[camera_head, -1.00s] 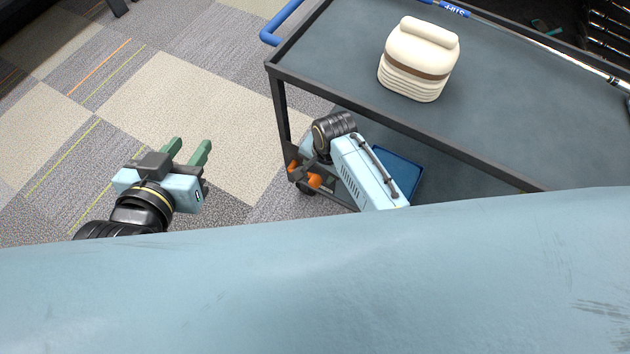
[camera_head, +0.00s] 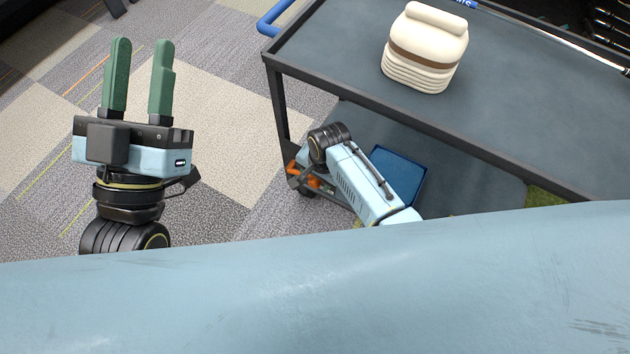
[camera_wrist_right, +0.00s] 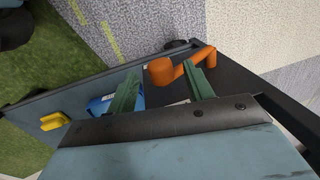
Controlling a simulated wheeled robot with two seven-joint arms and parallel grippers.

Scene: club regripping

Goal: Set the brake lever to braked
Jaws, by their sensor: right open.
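The orange brake lever (camera_head: 316,184) is low at the cart's near left corner in the head view, partly hidden by my right arm. In the right wrist view the lever (camera_wrist_right: 162,71) shows a round knob and an arm running right. My right gripper (camera_wrist_right: 162,75) is open, with the knob between its green fingertips in the picture. Its right finger overlaps the lever's arm; I cannot tell if they touch. My left gripper (camera_head: 142,48) is open and empty over the carpet, fingers pointing up the picture.
The dark cart (camera_head: 440,140) carries a cream, brown-banded object (camera_head: 425,48) on its top shelf and a blue tray (camera_head: 398,172) below. A blue handle (camera_head: 275,18) sticks out at its left. The right wrist view shows a yellow piece (camera_wrist_right: 54,121). Carpet at left is free.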

